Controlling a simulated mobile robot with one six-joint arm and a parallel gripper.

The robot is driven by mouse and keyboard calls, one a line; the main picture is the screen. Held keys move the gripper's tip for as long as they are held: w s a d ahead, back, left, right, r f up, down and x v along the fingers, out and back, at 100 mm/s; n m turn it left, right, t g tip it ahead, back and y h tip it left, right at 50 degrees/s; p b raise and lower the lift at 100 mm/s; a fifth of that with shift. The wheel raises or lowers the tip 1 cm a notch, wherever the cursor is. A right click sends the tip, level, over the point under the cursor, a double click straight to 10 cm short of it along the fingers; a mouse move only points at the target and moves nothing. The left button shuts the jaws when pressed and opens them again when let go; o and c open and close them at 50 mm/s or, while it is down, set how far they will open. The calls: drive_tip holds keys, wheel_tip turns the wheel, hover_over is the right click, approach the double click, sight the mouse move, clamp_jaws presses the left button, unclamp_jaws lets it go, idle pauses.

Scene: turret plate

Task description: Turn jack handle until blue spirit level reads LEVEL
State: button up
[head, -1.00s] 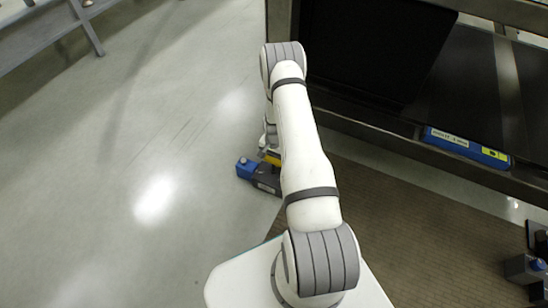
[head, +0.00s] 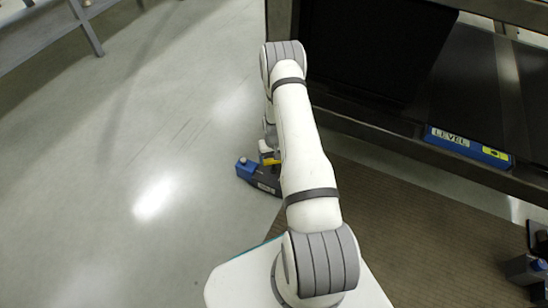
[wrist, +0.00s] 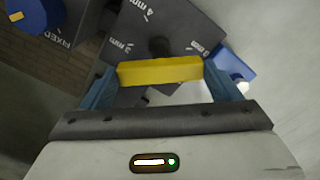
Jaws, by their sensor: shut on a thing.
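The blue spirit level (head: 468,146) lies along the dark frame at the right of the head view. Its white label reads LEVEL, and it has a yellow-green vial window. The jack (head: 262,178), dark with a blue end, stands on the floor left of my arm, which partly hides it. Its yellow handle (wrist: 160,71) lies crosswise between the blue fingers of my gripper (wrist: 162,78), which is shut on it. The handle also shows in the head view (head: 270,161). Behind it, the dark dial plate (wrist: 165,35) carries mm marks, including 0 mm and 4 mm.
A dark block marked FIXED (wrist: 62,22) with a blue knob sits at upper left of the wrist view. The dark frame (head: 360,130) and brown mat (head: 420,220) lie right of my arm. The pale floor (head: 120,190) at left is open.

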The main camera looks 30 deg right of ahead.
drive_tip(key=shift+n, duration=1.9)
drive_tip(key=o, duration=0.9)
drive_tip(key=shift+c, duration=0.2)
wheel_tip(320, 180, up, 8)
drive_tip(key=p, duration=0.3)
